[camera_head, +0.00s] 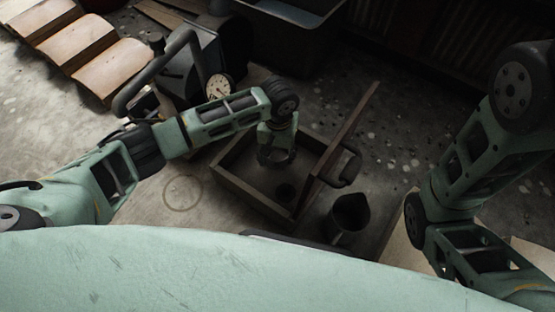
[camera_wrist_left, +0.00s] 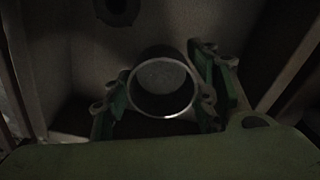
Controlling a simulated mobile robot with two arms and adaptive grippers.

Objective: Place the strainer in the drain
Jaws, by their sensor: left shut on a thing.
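The strainer (camera_wrist_left: 163,62) is a short round cup with a pale rim, seen from above in the left wrist view. The green fingers of my left gripper (camera_wrist_left: 160,96) are shut on it from both sides. In the head view my left gripper (camera_head: 276,153) hangs inside the outline of a square basin (camera_head: 252,199). The drain (camera_head: 285,191) is a dark round hole in the basin floor. It also shows at the top of the left wrist view (camera_wrist_left: 117,9), ahead and to the left of the strainer, apart from it. My right gripper is not in view.
A tilted board (camera_head: 347,132) and a dark handle (camera_head: 349,166) rise at the basin's right side. A dark jug (camera_head: 348,214) stands to the right. A white dial (camera_head: 219,87) and dark equipment are behind left. A faint ring (camera_head: 182,193) marks the bare surface.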

